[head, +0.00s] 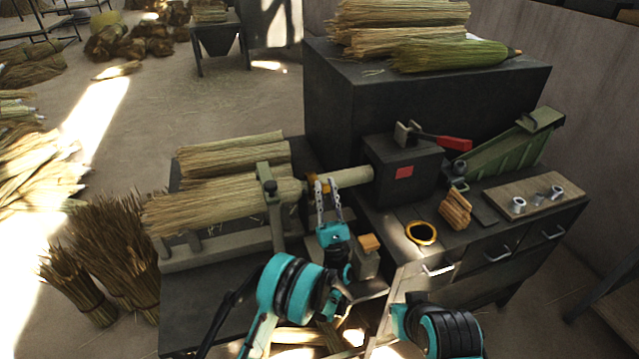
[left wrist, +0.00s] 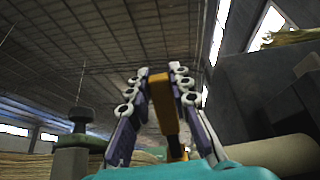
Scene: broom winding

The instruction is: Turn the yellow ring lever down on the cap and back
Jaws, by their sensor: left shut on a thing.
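The yellow ring lever (head: 312,189) sits around the pale handle (head: 350,177) where it comes out of the clamped broom, next to the dark box; the cap itself I cannot make out. My left gripper (head: 327,185) reaches up to it from the front, fingers on either side. In the left wrist view the yellow lever (left wrist: 163,105) stands upright between the two fingers of my left gripper (left wrist: 158,85), which is shut on it. The fingers hide part of the lever in the head view. My right arm shows at the lower right, but its gripper cannot be seen.
The broom (head: 215,206) lies in a clamp (head: 270,200) left of my gripper. The dark box (head: 403,168) with a red-handled lever (head: 452,142) stands right of it. A loose yellow ring (head: 421,233) and wooden blocks (head: 456,210) lie on the bench.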

